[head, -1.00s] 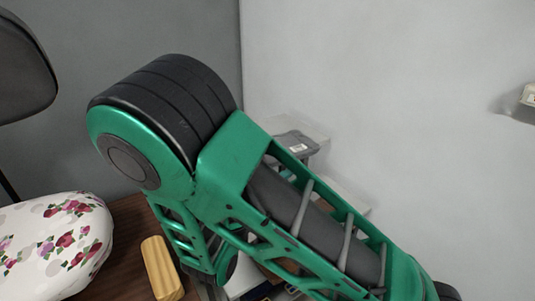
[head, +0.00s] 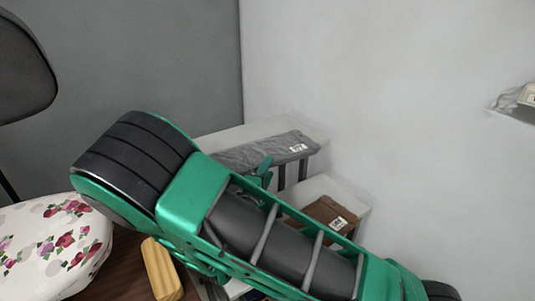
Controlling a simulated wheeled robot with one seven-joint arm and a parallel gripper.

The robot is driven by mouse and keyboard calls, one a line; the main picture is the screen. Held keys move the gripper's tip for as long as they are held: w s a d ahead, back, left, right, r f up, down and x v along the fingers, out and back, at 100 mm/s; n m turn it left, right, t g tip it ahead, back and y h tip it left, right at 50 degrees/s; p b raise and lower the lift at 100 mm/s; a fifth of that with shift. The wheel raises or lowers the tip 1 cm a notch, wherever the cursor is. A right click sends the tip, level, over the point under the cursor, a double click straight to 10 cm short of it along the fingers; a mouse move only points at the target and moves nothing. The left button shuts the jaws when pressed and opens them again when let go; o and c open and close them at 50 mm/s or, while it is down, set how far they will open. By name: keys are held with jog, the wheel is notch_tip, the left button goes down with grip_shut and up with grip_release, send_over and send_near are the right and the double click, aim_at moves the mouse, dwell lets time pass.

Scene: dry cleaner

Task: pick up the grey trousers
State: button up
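The grey trousers (head: 270,151) are folded flat, with a small white tag at their right end. They lie on a white upper shelf (head: 315,133) against the wall, behind my arm in the head view. My green and black arm crosses the front of the view and hides much of what is below. A small green piece, apparently part of my gripper (head: 264,171), shows at the front edge of the trousers. The fingers are not clear, and I cannot tell whether they touch the trousers.
A brown folded garment (head: 325,213) with a white tag lies on a lower white shelf (head: 352,190). A floral ironing surface (head: 50,245) and a yellow block (head: 161,268) are at the lower left.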

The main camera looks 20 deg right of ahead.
aim_at(271, 168)
jog(key=shift+x, duration=1.65)
jog(key=shift+d, duration=0.1)
grip_shut()
jog(key=shift+r, duration=0.1)
